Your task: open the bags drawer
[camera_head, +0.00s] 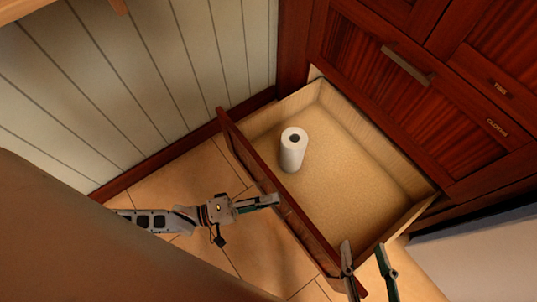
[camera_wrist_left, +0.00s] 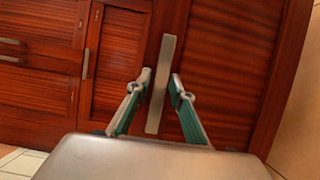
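A wooden drawer (camera_head: 355,205) is pulled well out of the red-brown cabinet. Its front panel (camera_head: 296,215) faces the lower left, and no bags label is readable on it. A white paper roll (camera_head: 293,150) stands upright inside. My left gripper (camera_head: 276,199) is at the outer side of the front panel. In the left wrist view, its fingers (camera_wrist_left: 160,85) are apart on either side of a long grey handle (camera_wrist_left: 167,50), with gaps visible. My right gripper (camera_head: 366,252) is open and empty by the drawer's near right corner.
A closed drawer labelled cloths (camera_head: 496,127) has a grey bar handle (camera_head: 408,65) and sits above the open one. A panelled wall (camera_head: 150,70) stands at the left. Tiled floor (camera_head: 165,180) shows between the wall and the drawer front.

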